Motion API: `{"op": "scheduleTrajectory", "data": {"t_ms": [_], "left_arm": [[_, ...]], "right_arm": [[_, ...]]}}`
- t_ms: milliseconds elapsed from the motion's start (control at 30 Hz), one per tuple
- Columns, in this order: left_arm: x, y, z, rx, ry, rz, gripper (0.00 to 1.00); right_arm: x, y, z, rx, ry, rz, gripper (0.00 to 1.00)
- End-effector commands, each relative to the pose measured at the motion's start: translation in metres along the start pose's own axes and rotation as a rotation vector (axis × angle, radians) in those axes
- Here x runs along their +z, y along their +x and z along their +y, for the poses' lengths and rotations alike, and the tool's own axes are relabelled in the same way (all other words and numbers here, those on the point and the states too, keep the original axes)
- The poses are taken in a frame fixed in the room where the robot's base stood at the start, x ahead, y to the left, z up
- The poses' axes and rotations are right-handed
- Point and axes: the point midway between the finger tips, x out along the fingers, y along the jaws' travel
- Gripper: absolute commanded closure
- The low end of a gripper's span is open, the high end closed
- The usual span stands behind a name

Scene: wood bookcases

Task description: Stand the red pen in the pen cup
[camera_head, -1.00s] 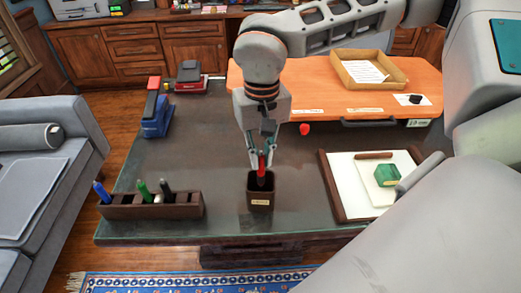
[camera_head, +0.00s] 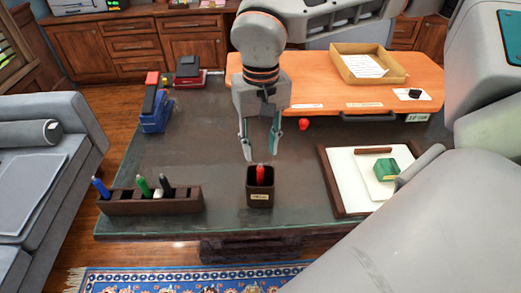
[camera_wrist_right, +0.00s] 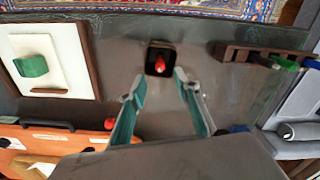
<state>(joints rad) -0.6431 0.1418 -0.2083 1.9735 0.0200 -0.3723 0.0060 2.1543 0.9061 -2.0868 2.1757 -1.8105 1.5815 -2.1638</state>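The red pen (camera_head: 261,174) stands in the dark pen cup (camera_head: 259,198), with its upper end showing above the rim. The cup stands upright near the front edge of the dark desk. In the right wrist view the red pen (camera_wrist_right: 160,66) sits inside the cup (camera_wrist_right: 152,57), just beyond the fingertips. My right gripper (camera_head: 262,158) is open and empty above the cup, its fingers apart and clear of the pen. The right wrist view also shows the open right gripper (camera_wrist_right: 157,85). My left gripper is not in view.
A pen rack (camera_head: 150,206) with blue, green and black pens stands left of the cup. A tray with white paper (camera_head: 345,183) and a green block (camera_head: 387,170) lies to the right. Staplers (camera_head: 155,108) are at the back left. An orange desk (camera_head: 300,72) stands behind.

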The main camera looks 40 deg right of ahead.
Motion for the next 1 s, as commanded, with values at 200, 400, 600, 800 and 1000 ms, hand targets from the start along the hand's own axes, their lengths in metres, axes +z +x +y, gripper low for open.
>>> {"op": "scheduleTrajectory", "data": {"t_ms": [200, 400, 600, 800, 1000], "left_arm": [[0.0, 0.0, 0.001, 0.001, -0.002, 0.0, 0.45], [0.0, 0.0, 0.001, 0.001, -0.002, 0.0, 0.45], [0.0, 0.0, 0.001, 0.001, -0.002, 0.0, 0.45], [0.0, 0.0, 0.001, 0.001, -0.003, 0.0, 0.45], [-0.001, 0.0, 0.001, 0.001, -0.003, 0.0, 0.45]], "right_arm": [[-0.001, -0.047, -0.001, -0.003, 0.001, 0.004, 0.68], [0.0, -0.081, 0.0, -0.002, 0.0, 0.002, 0.68], [0.0, -0.097, 0.0, -0.001, 0.0, 0.001, 0.68], [0.0, -0.099, 0.0, 0.0, -0.001, -0.001, 0.68], [0.0, -0.099, 0.0, 0.0, -0.001, 0.0, 0.68]]}}
